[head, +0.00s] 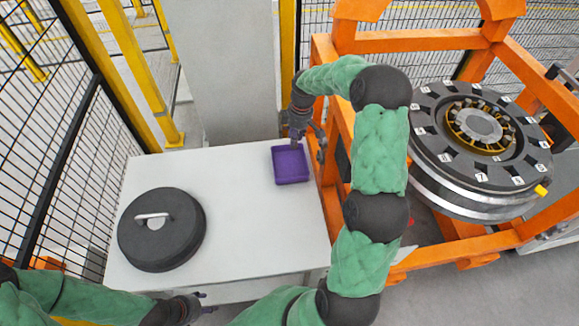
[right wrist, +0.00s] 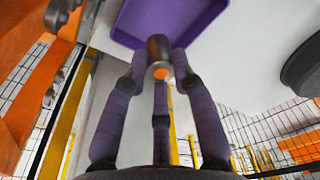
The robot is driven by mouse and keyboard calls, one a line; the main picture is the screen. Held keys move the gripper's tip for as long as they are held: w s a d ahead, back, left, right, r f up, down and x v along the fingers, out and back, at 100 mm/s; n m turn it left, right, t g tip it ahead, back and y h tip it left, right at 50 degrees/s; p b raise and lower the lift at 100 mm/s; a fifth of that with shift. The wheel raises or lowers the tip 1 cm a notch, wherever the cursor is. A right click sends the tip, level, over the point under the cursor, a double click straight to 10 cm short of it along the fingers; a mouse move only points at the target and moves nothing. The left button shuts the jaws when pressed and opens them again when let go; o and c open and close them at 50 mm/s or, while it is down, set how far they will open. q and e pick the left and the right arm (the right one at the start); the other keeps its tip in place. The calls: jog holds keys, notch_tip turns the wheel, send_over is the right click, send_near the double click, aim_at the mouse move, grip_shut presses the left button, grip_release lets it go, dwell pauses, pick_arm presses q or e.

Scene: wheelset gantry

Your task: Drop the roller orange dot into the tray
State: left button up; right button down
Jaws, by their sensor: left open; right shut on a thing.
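The roller (right wrist: 160,58) is a short grey-brown metal cylinder with an orange dot on the end facing the right wrist camera. My right gripper (right wrist: 160,75) is shut on it, its fingers around the roller. In the right wrist view the purple tray (right wrist: 205,25) lies just beyond the roller. In the head view the tray (head: 291,181) sits on the right back of the white table, and my right gripper (head: 297,142) is at its far edge; the roller is hard to make out there. My left gripper (head: 200,304) is open and empty at the table's front edge.
A dark round lid with a handle (head: 160,232) lies on the left of the white table (head: 245,240). An orange frame (head: 330,190) with a wheel assembly (head: 478,140) stands right of the table. A grey pillar (head: 225,70) rises behind. The table's middle is clear.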

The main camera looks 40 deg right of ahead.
jog(key=shift+f+b, duration=1.05)
jog(key=shift+f, duration=0.85)
jog(key=shift+r, duration=0.1)
jog(key=c, duration=0.9)
grip_release()
jog(key=shift+c, duration=0.2)
notch_tip(320, 180, up, 12)
jog(key=s, duration=0.1)
jog(key=shift+d, duration=0.45)
